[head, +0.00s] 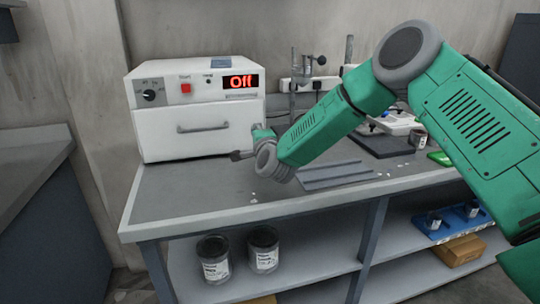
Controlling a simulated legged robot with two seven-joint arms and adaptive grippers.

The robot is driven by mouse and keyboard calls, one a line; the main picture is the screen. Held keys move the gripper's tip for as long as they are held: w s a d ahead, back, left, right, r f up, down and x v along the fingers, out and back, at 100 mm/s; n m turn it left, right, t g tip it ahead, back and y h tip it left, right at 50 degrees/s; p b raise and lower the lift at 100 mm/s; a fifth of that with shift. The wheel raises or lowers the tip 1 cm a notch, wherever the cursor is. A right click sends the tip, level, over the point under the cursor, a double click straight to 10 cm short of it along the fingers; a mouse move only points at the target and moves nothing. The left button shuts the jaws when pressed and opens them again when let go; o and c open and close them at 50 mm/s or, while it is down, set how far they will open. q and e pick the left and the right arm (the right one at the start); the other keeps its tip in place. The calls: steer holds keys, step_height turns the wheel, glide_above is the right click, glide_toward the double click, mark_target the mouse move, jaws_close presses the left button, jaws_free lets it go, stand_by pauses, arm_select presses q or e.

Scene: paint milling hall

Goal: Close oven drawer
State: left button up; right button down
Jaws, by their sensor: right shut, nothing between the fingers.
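The white oven (195,92) stands at the back left of the grey bench, its display reading "Off". Its drawer front (205,131) with a dark bar handle (203,128) is below the control panel. The drawer front looks level with the oven body; a small gap cannot be ruled out. My right gripper (240,155) is shut and empty, just in front of the drawer's lower right part. Whether it touches the drawer is not clear. My wrist hides the oven's lower right corner. My left gripper is not in view.
The grey bench (180,195) has free room in front of the oven. A metal channel piece (335,175) lies right of my wrist. Clamp stands and a dark board (385,143) are behind my arm. Two cans (213,258) stand on the shelf below.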

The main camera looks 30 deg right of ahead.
steer(key=v, duration=0.9)
steer(key=shift+s+f+p, duration=0.2)
steer(key=shift+s+p, duration=0.1)
steer(key=shift+s, duration=0.1)
steer(key=shift+s+a+r, duration=0.1)
steer(key=shift+s+a, duration=0.05)
steer(key=shift+a, duration=0.2)
